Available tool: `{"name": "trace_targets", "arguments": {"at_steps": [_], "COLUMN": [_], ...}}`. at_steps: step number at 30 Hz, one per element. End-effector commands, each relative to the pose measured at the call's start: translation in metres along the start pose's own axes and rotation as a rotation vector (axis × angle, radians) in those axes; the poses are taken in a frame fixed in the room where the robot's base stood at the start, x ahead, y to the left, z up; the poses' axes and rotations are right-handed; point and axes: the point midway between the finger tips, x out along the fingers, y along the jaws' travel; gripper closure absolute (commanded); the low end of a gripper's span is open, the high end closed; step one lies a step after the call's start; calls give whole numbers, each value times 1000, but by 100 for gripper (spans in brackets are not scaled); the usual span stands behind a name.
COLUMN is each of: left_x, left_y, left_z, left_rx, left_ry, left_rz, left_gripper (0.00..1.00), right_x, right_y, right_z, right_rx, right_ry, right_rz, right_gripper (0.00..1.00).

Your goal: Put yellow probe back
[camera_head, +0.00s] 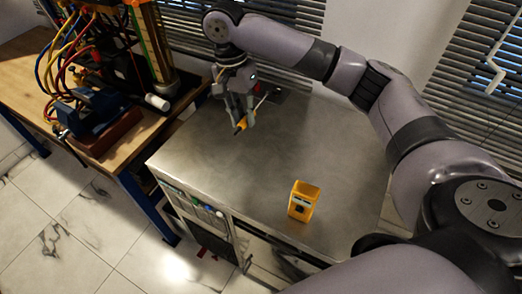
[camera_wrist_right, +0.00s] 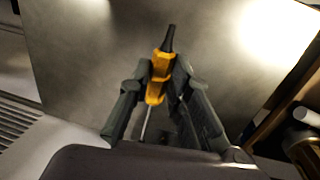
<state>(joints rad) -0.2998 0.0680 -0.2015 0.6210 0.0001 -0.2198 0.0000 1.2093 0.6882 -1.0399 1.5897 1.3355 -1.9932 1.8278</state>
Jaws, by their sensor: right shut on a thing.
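The yellow probe (camera_head: 242,124) with a dark tip is held between the fingers of my right gripper (camera_head: 241,112), above the back left part of the metal cabinet top. In the right wrist view the right gripper (camera_wrist_right: 163,85) is shut on the yellow probe (camera_wrist_right: 157,88), with the black end pointing up in the picture and a thin metal rod at the lower end. A yellow box-shaped thing (camera_head: 304,200) with a dark front panel stands upright near the front edge of the cabinet, apart from the gripper. My left gripper is out of view.
The metal cabinet top (camera_head: 210,150) is mostly clear. A wooden workbench (camera_head: 30,62) at left carries a rig with coloured hoses (camera_head: 75,50) and a blue and red vise-like block (camera_head: 100,125). Window blinds (camera_head: 470,70) are behind.

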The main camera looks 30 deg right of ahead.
Motion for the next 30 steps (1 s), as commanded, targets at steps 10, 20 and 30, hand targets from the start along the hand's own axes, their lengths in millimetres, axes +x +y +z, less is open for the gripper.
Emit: {"name": "trace_targets", "arguments": {"at_steps": [10, 20, 30], "left_x": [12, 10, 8], "left_y": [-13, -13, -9], "left_z": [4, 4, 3], "left_rx": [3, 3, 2], "left_ry": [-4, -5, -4], "left_rz": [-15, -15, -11], "left_gripper": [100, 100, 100], "right_x": [43, 121, 160], "right_y": [-3, -14, -20], "right_z": [-7, -10, -10], "right_rx": [13, 16, 15], "right_ry": [5, 11, 12], "right_rz": [24, 23, 20], "right_gripper": [100, 100, 100]}}
